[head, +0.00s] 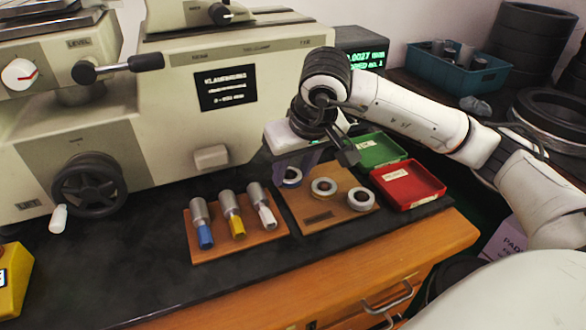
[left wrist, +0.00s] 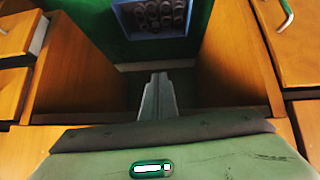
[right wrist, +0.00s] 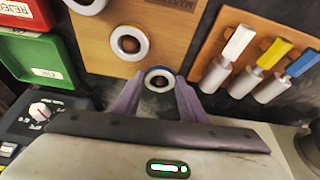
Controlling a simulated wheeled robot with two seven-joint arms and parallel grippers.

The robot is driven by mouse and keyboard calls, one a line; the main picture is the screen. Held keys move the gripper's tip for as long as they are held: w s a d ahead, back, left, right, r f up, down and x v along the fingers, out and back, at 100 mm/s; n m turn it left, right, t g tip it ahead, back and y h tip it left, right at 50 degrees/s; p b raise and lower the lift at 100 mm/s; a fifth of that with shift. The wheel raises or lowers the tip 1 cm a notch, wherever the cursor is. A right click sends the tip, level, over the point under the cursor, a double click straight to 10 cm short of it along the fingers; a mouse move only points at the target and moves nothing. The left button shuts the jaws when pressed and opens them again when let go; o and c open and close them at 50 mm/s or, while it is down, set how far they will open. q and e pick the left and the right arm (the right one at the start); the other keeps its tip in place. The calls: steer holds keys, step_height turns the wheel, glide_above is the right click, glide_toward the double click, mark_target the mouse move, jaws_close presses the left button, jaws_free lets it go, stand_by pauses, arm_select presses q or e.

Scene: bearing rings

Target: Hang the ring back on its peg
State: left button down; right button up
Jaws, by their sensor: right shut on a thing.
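My right gripper (right wrist: 157,88) is shut on a blue-edged metal ring (right wrist: 159,79), held between its purple fingertips. In the head view the held ring (head: 291,177) is at the back left corner of a brown wooden board (head: 318,215), partly hidden by the fingers. I cannot tell its height above the board. Two other pale rings, a middle one (head: 323,187) and a right one (head: 361,199), are on the board. No bare peg can be made out. My left gripper (left wrist: 157,95) shows only in the left wrist view, its fingers together and empty.
A second board (head: 238,241) with blue, yellow and white-ended gauges stands to the left. A red tray (head: 432,187) and green tray (head: 402,152) stand to the right. The big grey machine (head: 230,85) rises behind.

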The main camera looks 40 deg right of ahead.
steer(key=shift+f, duration=0.2)
steer(key=o, duration=1.2)
steer(key=shift+o, duration=0.2)
step_height(320, 180, up, 8)
steer(key=p, duration=0.5)
steer(key=shift+r+p, duration=0.25)
steer(key=shift+p, duration=0.1)
